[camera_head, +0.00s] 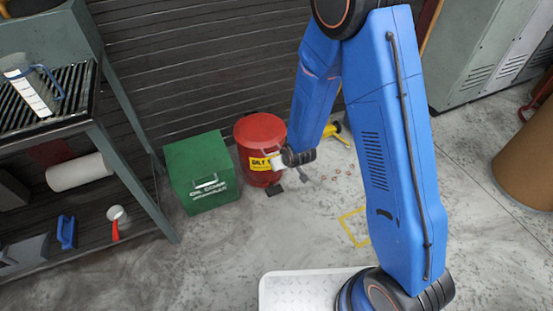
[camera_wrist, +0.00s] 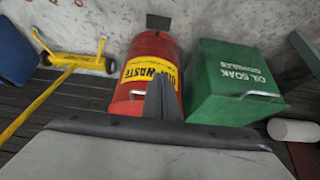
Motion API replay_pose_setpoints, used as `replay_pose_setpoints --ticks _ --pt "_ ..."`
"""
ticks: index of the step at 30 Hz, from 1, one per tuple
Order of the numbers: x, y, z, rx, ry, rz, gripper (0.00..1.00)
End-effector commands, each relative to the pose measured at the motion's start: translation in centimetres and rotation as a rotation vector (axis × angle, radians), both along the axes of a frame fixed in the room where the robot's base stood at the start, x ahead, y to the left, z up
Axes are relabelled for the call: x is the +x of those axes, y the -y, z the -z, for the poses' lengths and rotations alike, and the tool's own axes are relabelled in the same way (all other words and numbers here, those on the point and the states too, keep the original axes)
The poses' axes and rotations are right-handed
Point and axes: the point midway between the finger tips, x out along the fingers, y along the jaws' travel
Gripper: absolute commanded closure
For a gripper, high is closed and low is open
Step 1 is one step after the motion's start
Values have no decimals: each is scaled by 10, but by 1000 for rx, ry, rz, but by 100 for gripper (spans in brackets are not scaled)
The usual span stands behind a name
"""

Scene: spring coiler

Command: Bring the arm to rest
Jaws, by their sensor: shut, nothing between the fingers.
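My gripper (camera_wrist: 163,98) shows in the wrist view as two dark fingers pressed together, with nothing between them. In the head view my blue arm reaches up and folds back down, and its wrist end overlaps the right side of the red oily-waste can (camera_head: 259,132). In the wrist view the fingers overlap the can's yellow label (camera_wrist: 134,72); I cannot tell the distance, and no contact shows.
A green oil-soak box (camera_head: 200,165) stands left of the can. A metal rack (camera_head: 128,105) with a jug (camera_head: 32,95) is at left. A yellow-handled wheeled thing (camera_head: 337,130) is behind my arm. A brown drum (camera_head: 528,155) stands at right. The floor between is mostly clear.

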Motion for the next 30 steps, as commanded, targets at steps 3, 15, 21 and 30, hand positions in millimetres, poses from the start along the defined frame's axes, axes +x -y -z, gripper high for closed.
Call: replay_pose_setpoints --ticks 3,15,21,30 --pt "-5 2 0 0 1 0 100" --pt "-3 12 -23 4 0 15 100" --pt "-5 36 -75 7 -13 49 100" --pt "-21 77 -152 8 -34 102 100"
